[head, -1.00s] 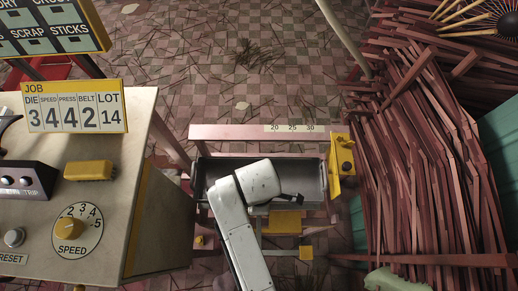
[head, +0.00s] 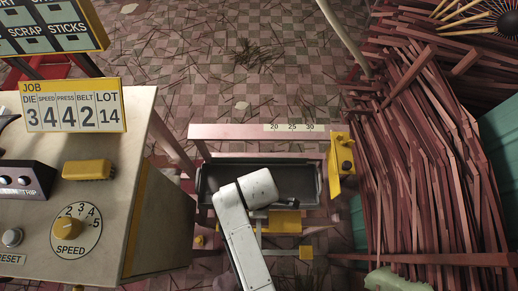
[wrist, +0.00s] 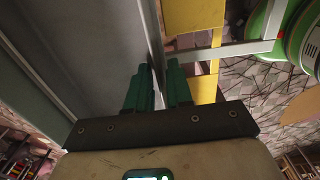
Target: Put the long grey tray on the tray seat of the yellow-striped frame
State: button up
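The long grey tray (head: 300,180) lies level across the frame in the head view, behind the wrist of my arm. Its grey inside (wrist: 85,35) fills the upper left of the wrist view. The frame (head: 230,132) is pinkish with yellow parts (head: 285,221) below the tray's near edge. Whether the tray touches the seat cannot be told. My gripper (wrist: 158,85) has its green fingers on either side of the tray's thin near wall and appears closed on it. In the head view the fingers are mostly hidden by my arm.
A yellow bracket with a dark knob (head: 341,155) stands at the frame's right end. The control cabinet (head: 160,215) is close on the left. A heap of reddish-brown sticks (head: 425,150) fills the right. Tiled floor with scattered sticks (head: 250,75) lies beyond.

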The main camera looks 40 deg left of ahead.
jog(key=shift+o, duration=0.9)
notch_tip(320, 180, up, 12)
jog(key=w+d+f+m, duration=0.1)
jog(key=w+d+m, duration=0.1)
jog(key=d+m, duration=0.6)
jog(key=w+d+f+m, duration=0.1)
jog(key=d+m, duration=0.2)
jog(key=d, duration=0.9)
jog(key=s+d+r+m, duration=0.1)
jog(key=s+d+m, duration=0.3)
jog(key=d+m, duration=0.3)
jog(key=s+d+r+m, duration=0.1)
jog(key=s+d+m, duration=0.4)
jog(key=d+m, duration=0.3)
jog(key=d, duration=0.3)
jog(key=shift+d+t, duration=0.35)
jog(key=shift+t, duration=0.05)
